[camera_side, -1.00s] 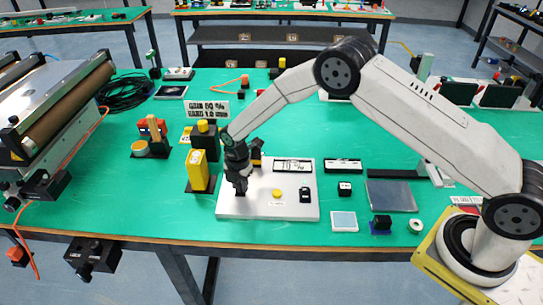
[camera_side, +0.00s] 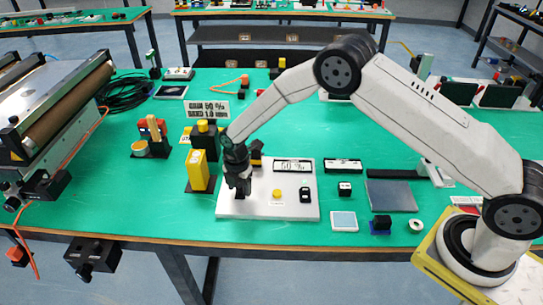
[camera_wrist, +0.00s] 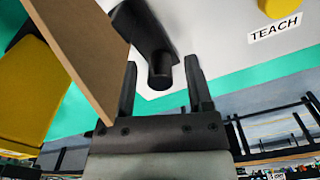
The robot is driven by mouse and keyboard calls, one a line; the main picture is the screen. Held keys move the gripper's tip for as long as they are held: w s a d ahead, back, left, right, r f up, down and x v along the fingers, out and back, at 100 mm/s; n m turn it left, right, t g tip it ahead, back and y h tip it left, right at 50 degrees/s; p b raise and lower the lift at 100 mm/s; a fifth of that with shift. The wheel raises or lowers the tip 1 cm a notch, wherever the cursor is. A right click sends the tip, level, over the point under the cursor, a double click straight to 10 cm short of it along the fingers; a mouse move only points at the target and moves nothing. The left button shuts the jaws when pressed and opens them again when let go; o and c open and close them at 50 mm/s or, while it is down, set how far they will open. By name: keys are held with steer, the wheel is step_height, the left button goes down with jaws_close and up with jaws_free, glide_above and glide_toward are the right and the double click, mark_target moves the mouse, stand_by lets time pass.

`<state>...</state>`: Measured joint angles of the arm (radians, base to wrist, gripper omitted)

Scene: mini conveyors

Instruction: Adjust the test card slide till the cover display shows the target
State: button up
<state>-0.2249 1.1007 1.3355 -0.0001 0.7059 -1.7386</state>
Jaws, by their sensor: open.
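A white panel (camera_side: 262,208) carries a small display (camera_side: 292,165) that appears to read 50 %. A sign (camera_side: 208,110) behind it seems to read "GAIN 50 %" on its top line; its lower line is too small to read surely. My gripper (camera_side: 240,190) is low over the panel's left side, hiding what is under it. In the wrist view my gripper (camera_wrist: 160,70) is open, its fingers either side of a black knob (camera_wrist: 160,73) on a dark arm-like piece, with gaps visible. I cannot tell which part is the test card slide.
A yellow button (camera_side: 277,194) and a black switch (camera_side: 305,195) sit on the panel. A yellow block (camera_side: 198,170) stands close left of my gripper. A tan board (camera_wrist: 85,50) crosses the wrist view's left. Small parts lie right of the panel.

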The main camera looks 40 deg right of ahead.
steer(key=shift+r, duration=0.15)
steer(key=shift+r, duration=3.75)
steer(key=shift+r, duration=0.1)
steer(key=shift+s+d+r, duration=0.15)
steer(key=shift+d, duration=0.05)
steer(key=s+d+r+m+t, duration=0.1)
steer(key=s+d+r+m, duration=0.2)
steer(key=s+m, duration=0.4)
steer(key=s+d+r+m, duration=0.3)
steer(key=s+d+m, duration=0.1)
steer(key=s+m, duration=0.4)
steer(key=s+d+r+m+t, duration=0.1)
steer(key=s+d+r+m, duration=0.2)
steer(key=s+m, duration=0.4)
steer(key=shift+s+d+t, duration=0.3)
steer(key=shift+s+d, duration=0.5)
steer(key=shift+s, duration=0.3)
